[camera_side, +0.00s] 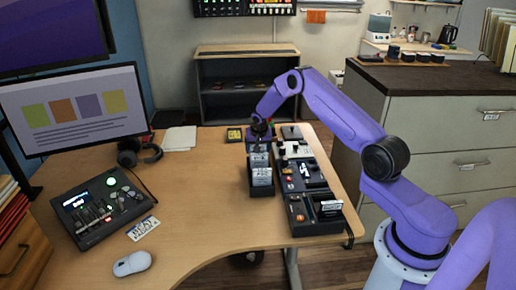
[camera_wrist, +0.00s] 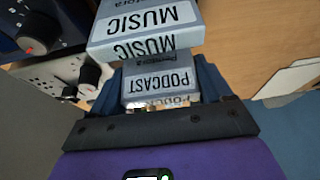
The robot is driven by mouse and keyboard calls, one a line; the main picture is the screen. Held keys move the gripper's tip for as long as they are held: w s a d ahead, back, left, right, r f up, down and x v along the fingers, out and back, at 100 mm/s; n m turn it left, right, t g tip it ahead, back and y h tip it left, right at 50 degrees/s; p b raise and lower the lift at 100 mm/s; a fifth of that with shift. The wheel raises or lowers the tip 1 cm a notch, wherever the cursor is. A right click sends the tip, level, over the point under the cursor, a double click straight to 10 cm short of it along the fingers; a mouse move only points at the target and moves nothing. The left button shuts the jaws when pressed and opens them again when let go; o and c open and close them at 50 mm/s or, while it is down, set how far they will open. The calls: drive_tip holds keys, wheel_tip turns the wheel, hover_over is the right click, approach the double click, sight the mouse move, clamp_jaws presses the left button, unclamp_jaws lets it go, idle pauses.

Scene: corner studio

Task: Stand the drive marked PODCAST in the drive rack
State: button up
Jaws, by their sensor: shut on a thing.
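My gripper (camera_side: 260,142) is over the back end of the dark drive rack (camera_side: 262,192) in the side view. In the wrist view its two blue fingers are shut on the grey drive marked PODCAST (camera_wrist: 160,88), whose label reads clearly between them. A grey drive marked MUSIC (camera_wrist: 146,24) is just beyond it in the wrist view. In the side view, a drive with a pale label (camera_side: 262,175) stands in the rack. I cannot tell whether the PODCAST drive touches the rack floor; its lower part is hidden.
A row of audio units (camera_side: 305,180) with knobs runs close along the rack's right side. A yellow-and-black item (camera_side: 235,134) lies behind it to the left. A mixer (camera_side: 100,208), a nameplate (camera_side: 143,228) and a mouse (camera_side: 132,263) are at left. The desk (camera_side: 200,200) left of the rack is clear.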

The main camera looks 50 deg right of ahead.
drive_tip(key=shift+f, duration=0.65)
idle(0.5)
drive_tip(key=o, duration=1)
drive_tip(key=shift+o, duration=0.2)
drive_tip(key=shift+r, duration=3)
drive_tip(key=shift+r, duration=2.5)
drive_tip(key=shift+a, duration=0.1)
